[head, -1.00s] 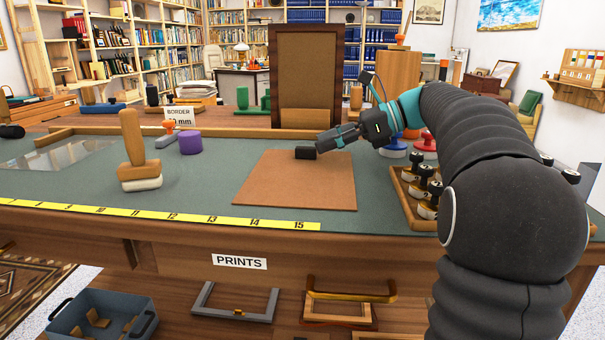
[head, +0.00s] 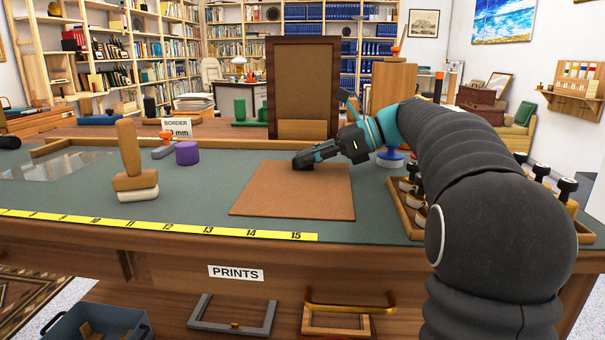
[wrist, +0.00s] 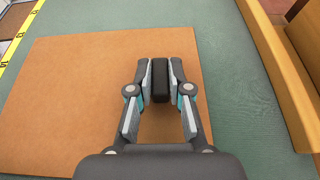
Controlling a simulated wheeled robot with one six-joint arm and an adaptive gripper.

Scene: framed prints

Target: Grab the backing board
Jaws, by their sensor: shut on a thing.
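The backing board (head: 290,200) is a flat brown sheet lying on the green bench mat; it also fills much of the wrist view (wrist: 75,100). A small black block-shaped grip (wrist: 160,80) stands on the board. My gripper (head: 302,163) reaches in from the right over the far part of the board. In the wrist view my gripper (wrist: 160,82) has its two fingers closed on the sides of the black grip. The board looks flat on the mat; I cannot tell any lift.
A wooden rail (head: 215,144) runs behind the board, with an upright dark frame (head: 303,85) beyond. A tray of black-knobbed tools (head: 405,205) stands at right. A yellow ruler (head: 200,228) lines the front edge. A purple cylinder (head: 187,153) and wooden-handled tool (head: 130,160) stand left.

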